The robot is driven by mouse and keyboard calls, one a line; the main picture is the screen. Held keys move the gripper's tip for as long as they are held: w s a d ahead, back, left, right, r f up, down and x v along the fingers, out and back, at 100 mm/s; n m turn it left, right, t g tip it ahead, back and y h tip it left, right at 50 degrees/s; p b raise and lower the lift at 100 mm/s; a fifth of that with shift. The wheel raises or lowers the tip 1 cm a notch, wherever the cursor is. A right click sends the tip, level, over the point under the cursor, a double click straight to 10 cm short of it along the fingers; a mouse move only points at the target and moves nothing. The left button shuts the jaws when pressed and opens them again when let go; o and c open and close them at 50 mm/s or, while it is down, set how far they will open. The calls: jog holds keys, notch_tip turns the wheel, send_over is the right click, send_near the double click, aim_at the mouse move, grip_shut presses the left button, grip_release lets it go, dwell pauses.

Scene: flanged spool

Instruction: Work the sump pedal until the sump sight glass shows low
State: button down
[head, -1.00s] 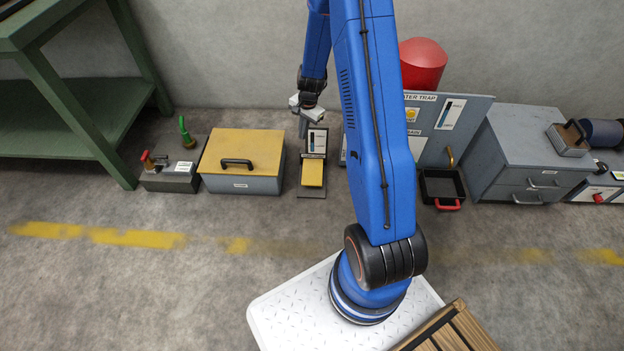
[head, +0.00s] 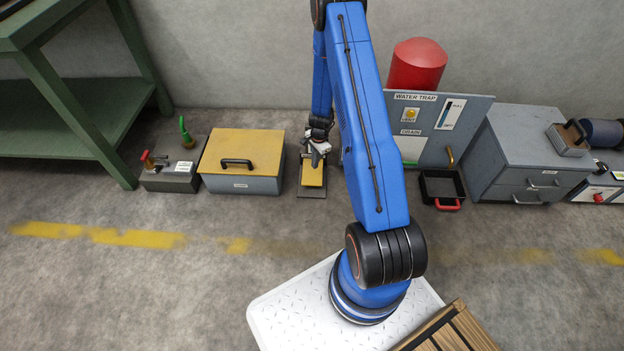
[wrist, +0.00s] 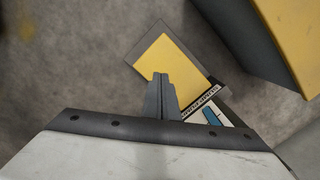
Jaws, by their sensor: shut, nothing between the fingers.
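The sump pedal is a yellow plate (head: 312,174) on a grey base (head: 311,193), on the floor right of a yellow-lidded box. My gripper (head: 315,160) is shut and empty, over the rear part of the pedal in the head view. In the wrist view the shut fingers (wrist: 160,82) overlap the near edge of the yellow pedal (wrist: 168,62); I cannot tell whether they touch it. The sump sight glass (wrist: 212,116) shows blue in the wrist view, partly cut off by my gripper, so its level is unclear. In the head view my gripper and arm hide it.
The yellow-lidded box (head: 243,150) stands close on the pedal's left. The water trap panel (head: 440,125) with its own gauge and a black tray (head: 441,187) is to the right. A grey drawer cabinet (head: 525,155) stands farther right. Floor in front is clear.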

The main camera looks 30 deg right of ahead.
aim_at(314, 177)
dwell(0.3)
jog(key=shift+a+f, duration=0.2)
jog(key=shift+f, duration=1.55)
jog(key=shift+a+f, duration=0.15)
jog(key=shift+f, duration=1.6)
jog(key=shift+f, duration=1.55)
jog(key=shift+d+r, duration=0.1)
jog(key=shift+d, duration=0.05)
jog(key=shift+w+d+r, duration=0.1)
jog(key=shift+d+r, duration=0.15)
jog(key=shift+d, duration=0.45)
jog(key=shift+d+r, duration=0.2)
jog(key=shift+d, duration=0.45)
jog(key=shift+r, duration=0.1)
notch_tip(314, 177, up, 17)
jog(key=d, duration=0.1)
jog(key=shift+d, duration=0.35)
